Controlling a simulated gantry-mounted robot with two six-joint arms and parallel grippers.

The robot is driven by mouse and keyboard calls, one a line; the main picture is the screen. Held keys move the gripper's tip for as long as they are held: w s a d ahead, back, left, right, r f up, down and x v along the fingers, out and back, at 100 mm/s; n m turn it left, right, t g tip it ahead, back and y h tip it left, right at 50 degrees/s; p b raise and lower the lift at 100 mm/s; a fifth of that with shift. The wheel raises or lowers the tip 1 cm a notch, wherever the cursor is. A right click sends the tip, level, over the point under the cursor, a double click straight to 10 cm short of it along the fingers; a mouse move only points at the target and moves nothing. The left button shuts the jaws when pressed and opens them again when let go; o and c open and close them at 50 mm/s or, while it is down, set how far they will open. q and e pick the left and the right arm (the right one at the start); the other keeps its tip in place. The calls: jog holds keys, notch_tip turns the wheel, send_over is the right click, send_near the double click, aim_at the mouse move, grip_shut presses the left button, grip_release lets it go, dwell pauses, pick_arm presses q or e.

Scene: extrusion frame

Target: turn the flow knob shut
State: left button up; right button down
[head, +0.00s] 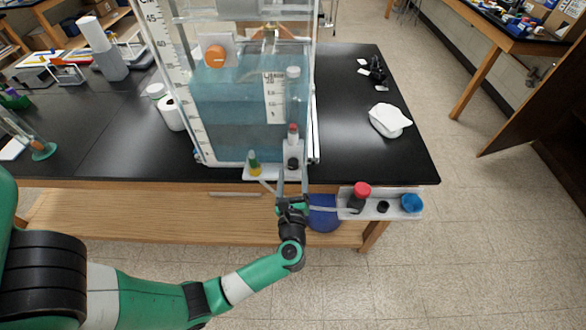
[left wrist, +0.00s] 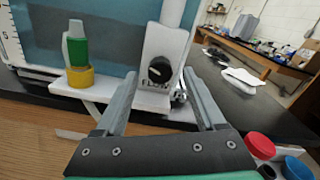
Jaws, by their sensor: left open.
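The flow knob is a round black knob (left wrist: 159,71) with a white pointer mark on a white panel (left wrist: 163,45) lettered beneath it, on the tank's front. In the head view the knob (head: 293,162) sits at the tank's lower front edge. My left gripper (head: 292,177) is open and empty, its fingers pointing at the panel. In the left wrist view its two grey fingers (left wrist: 160,84) stand on either side of the knob, with a gap on both sides. I cannot tell whether the fingertips reach the knob's depth. My right gripper is not in view.
A yellow-and-green bottle (left wrist: 78,55) stands on a white ledge just left of the knob. A white bracket (head: 377,210) with red, black and blue caps juts out at the right. The clear water tank (head: 235,115) stands behind. A white cloth (head: 389,120) lies on the black bench.

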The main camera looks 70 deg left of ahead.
pick_arm(q)
jog(key=shift+x, duration=1.25)
grip_shut()
